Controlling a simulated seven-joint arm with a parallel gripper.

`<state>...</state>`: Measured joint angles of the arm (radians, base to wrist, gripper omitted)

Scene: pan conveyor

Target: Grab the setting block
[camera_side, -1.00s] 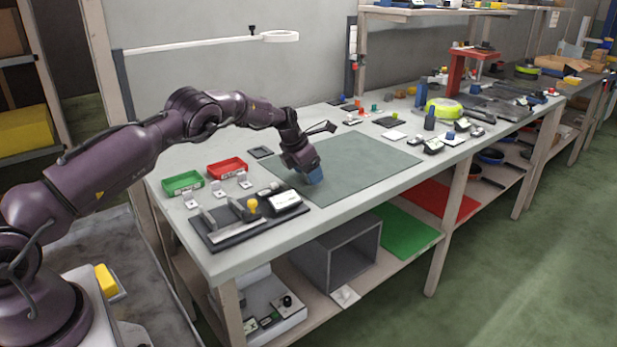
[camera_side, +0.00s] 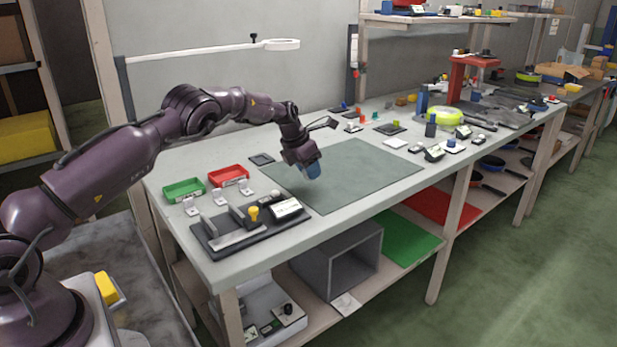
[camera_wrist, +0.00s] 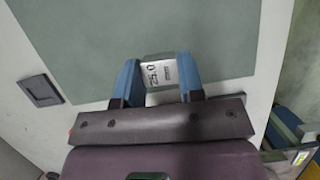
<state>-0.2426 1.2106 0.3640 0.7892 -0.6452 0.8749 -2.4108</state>
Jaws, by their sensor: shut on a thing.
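The setting block (camera_wrist: 160,72) is a small pale grey block with a white label and dark printed digits, seen in the wrist view. My gripper (camera_wrist: 159,78) has two blue fingers, one on each side of the block, and is shut on it. In the side view my gripper (camera_side: 313,170) is over the left part of the grey-green mat (camera_side: 352,178). The block cannot be made out there behind the blue fingers. I cannot tell for sure whether it is clear of the mat.
A green tray (camera_side: 184,189) and a red tray (camera_side: 228,175) stand left of the mat. A black fixture (camera_side: 225,241) with a yellow knob (camera_side: 253,213) lies at the front left. A small dark square plate (camera_side: 261,159) lies behind. The right part of the mat is bare.

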